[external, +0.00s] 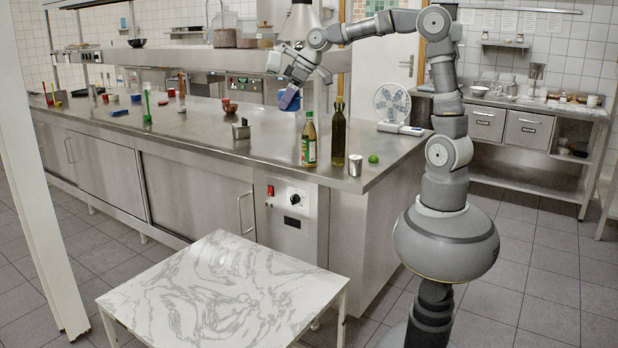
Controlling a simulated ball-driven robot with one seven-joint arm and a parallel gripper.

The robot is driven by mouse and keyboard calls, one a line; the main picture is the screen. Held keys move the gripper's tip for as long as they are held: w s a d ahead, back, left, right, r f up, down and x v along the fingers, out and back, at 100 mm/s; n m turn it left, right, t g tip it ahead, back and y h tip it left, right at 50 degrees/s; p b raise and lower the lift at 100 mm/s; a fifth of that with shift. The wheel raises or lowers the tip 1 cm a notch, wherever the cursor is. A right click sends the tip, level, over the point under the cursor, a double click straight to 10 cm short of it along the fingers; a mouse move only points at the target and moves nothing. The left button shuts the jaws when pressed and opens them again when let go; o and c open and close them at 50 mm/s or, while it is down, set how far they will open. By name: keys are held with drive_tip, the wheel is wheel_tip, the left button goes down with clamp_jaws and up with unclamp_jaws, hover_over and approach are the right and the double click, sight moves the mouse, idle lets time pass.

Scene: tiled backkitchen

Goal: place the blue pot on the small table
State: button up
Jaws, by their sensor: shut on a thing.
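The blue pot (289,98) is at my gripper (294,83), over the steel counter and behind the bottles. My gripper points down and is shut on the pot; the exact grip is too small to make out. The pot looks tilted and appears to be above the counter top, though the gap is hard to judge. The small table (225,280) has a white top with grey marbling and stands on the floor in front of the counter. Its top is bare.
A white fan (392,103) stands behind.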

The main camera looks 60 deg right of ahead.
drive_tip(key=s+a+n+g+y, duration=0.1)
drive_tip(key=s+a+n, duration=0.2)
drive_tip(key=s+a, duration=0.4)
drive_tip(key=a, duration=0.6)
drive_tip(key=shift+n, duration=0.4)
drive_tip(key=s+a+n, duration=0.1)
drive_tip(key=s+a, duration=0.1)
drive_tip(key=s+a+n+g+y, duration=0.1)
drive_tip(key=s+a, duration=0.2)
drive_tip(key=s+a+n, duration=0.1)
drive_tip(key=s+a, duration=0.2)
drive_tip(key=shift+s+a+f+g, duration=0.1)
drive_tip(key=shift+s+f+g, duration=0.1)
drive_tip(key=shift+f+g, duration=0.15)
wheel_tip(320, 180, down, 56)
drive_tip(key=shift+w+f, duration=0.1)
drive_tip(key=w+a+b, duration=0.2)
drive_tip(key=w+a, duration=0.1)
drive_tip(key=w, duration=0.1)
drive_tip(key=w+a+f+b, duration=0.1)
drive_tip(key=w+a, duration=0.2)
drive_tip(key=a, duration=0.1)
drive_tip(key=w+a+b, duration=0.2)
drive_tip(key=w+a, duration=0.2)
drive_tip(key=shift+w+f+b, duration=0.3)
drive_tip(key=shift+f, duration=0.1)
drive_tip(key=shift+f+b, duration=0.75)
drive_tip(key=shift+f, duration=0.8)
